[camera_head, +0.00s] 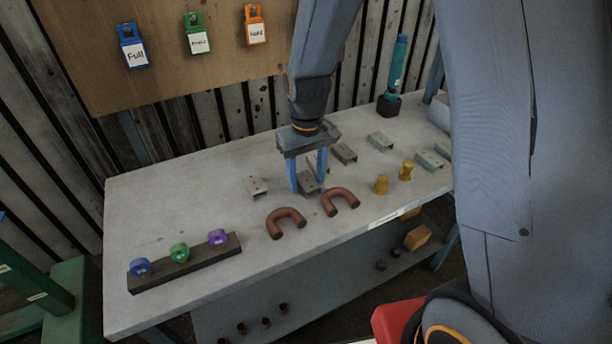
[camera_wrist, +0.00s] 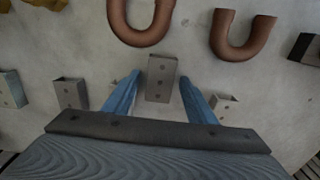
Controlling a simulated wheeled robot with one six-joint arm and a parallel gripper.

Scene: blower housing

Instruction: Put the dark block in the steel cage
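My gripper (camera_head: 308,178) points down over the middle of the bench with its two blue fingers apart. A small grey steel bracket (camera_head: 309,187) lies between and just in front of the fingers; it also shows in the wrist view (camera_wrist: 161,80). I see no clear gripping contact. A long dark block (camera_head: 190,265) lies at the bench's front left and carries blue, green and purple ring pieces. Another dark block (camera_head: 388,106) stands at the back right under a teal cylinder. I cannot tell which dark block is meant, and no steel cage is clearly recognisable.
More grey brackets lie left (camera_head: 255,187) and right (camera_head: 345,153) of my gripper. Two brown U-shaped pipes (camera_head: 286,222) and (camera_head: 340,201) lie in front. Two brass pieces (camera_head: 381,184) and (camera_head: 405,170) stand to the right. The bench's left back (camera_head: 160,200) is clear.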

